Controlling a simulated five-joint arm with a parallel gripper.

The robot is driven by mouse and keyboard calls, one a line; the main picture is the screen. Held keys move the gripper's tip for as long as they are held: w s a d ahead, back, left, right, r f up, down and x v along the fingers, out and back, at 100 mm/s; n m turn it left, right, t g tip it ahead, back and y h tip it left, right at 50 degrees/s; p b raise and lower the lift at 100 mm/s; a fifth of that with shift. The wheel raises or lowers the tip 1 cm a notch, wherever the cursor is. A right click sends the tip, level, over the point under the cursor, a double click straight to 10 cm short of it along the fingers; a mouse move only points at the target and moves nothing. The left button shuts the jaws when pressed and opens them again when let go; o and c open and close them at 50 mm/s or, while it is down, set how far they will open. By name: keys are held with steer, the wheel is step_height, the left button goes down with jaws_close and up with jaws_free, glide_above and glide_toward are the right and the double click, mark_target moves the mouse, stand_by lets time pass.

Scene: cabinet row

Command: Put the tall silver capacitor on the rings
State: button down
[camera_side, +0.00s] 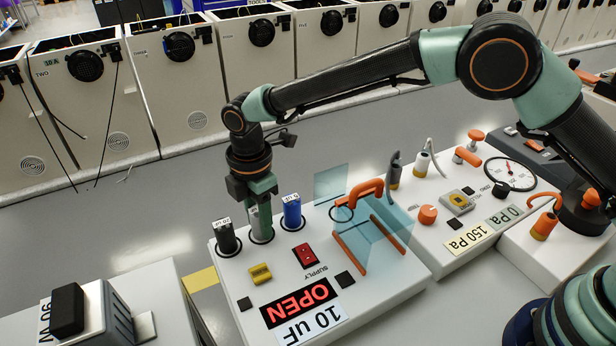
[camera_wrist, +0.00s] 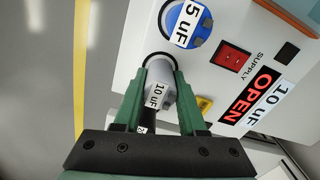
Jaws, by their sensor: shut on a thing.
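The tall silver capacitor (camera_wrist: 168,78), labelled 10 uF, stands between the green fingers of my gripper (camera_wrist: 158,100) in the wrist view. The fingers are shut on its sides. In the side view my gripper (camera_side: 261,222) points down over the white bench unit, between a black 20 uF capacitor (camera_side: 227,240) and a blue 5 uF capacitor (camera_side: 291,213); its fingers mostly hide the silver one. A dark ring (camera_wrist: 147,62) shows around the silver capacitor's far end. I cannot tell whether it touches the surface. Another dark ring (camera_side: 341,213) shows by the clear panels.
Clear panels (camera_side: 331,182) and an orange handle (camera_side: 368,188) stand right of the capacitors. A red supply switch (camera_side: 305,255), a yellow block (camera_side: 260,274) and an OPEN display (camera_side: 298,302) lie in front. A second unit with dials and knobs is further right.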

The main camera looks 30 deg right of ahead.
steer(key=shift+f, duration=0.1)
steer(key=shift+c, duration=2.4)
jaws_free()
